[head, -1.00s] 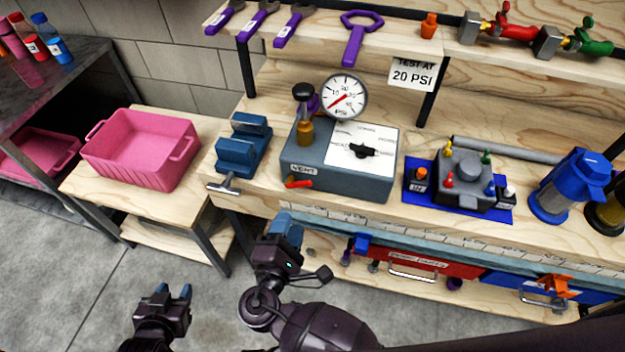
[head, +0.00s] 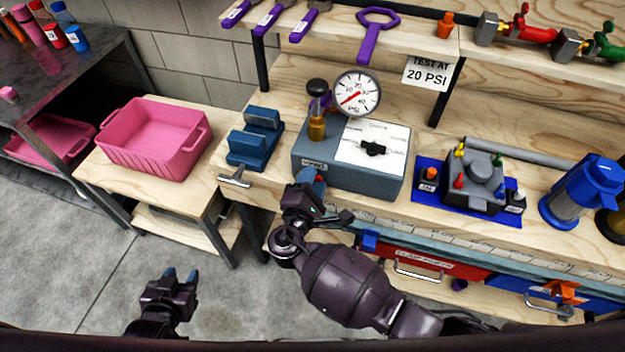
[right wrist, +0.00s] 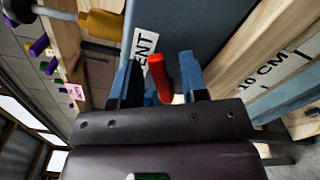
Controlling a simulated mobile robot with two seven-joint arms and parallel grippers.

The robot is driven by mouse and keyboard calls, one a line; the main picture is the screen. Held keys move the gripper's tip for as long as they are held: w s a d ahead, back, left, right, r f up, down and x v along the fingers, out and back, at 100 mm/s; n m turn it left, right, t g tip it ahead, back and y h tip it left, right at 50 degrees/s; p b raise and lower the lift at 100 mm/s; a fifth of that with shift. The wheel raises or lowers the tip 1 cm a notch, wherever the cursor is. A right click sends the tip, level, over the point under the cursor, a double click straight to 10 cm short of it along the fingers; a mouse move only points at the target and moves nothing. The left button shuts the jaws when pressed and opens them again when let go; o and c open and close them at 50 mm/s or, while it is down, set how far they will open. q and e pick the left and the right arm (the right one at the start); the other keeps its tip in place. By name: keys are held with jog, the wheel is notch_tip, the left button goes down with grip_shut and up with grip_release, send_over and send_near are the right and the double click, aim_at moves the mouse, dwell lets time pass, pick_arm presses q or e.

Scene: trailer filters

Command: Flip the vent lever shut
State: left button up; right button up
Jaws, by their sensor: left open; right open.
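The vent lever is a small red handle on the front of the grey-blue test box (head: 350,181), beside the VENT label (head: 313,164). In the right wrist view the red vent lever (right wrist: 160,76) stands between the two blue fingers of my right gripper (right wrist: 158,80), which is open around it. In the head view my right gripper (head: 310,180) is at the box's front left corner and covers most of the lever. My left gripper (head: 181,274) is open and empty, low over the floor at the lower left.
A pressure gauge (head: 356,94) and a black-knobbed pump (head: 317,110) stand at the box. A blue vise (head: 255,140) is to its left, a pink bin (head: 152,140) further left. A grey valve block (head: 478,180) sits on a blue mat to the right.

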grip_shut()
pick_arm(q)
jog(key=shift+g, duration=0.3)
notch_tip(320, 180, down, 6)
jog(key=b, duration=0.6)
jog(key=shift+s+d+r, duration=0.1)
jog(key=shift+s+d, duration=0.05)
pick_arm(e)
jog(key=m, duration=0.2)
jog(key=f+m, duration=0.1)
jog(key=m, duration=0.1)
jog(key=f+m, duration=0.1)
jog(key=shift+s+d+m, duration=0.1)
jog(key=shift+d+m, duration=0.1)
jog(key=shift+m, duration=0.2)
grip_release()
jog(key=v, duration=1)
jog(key=shift+s, duration=0.4)
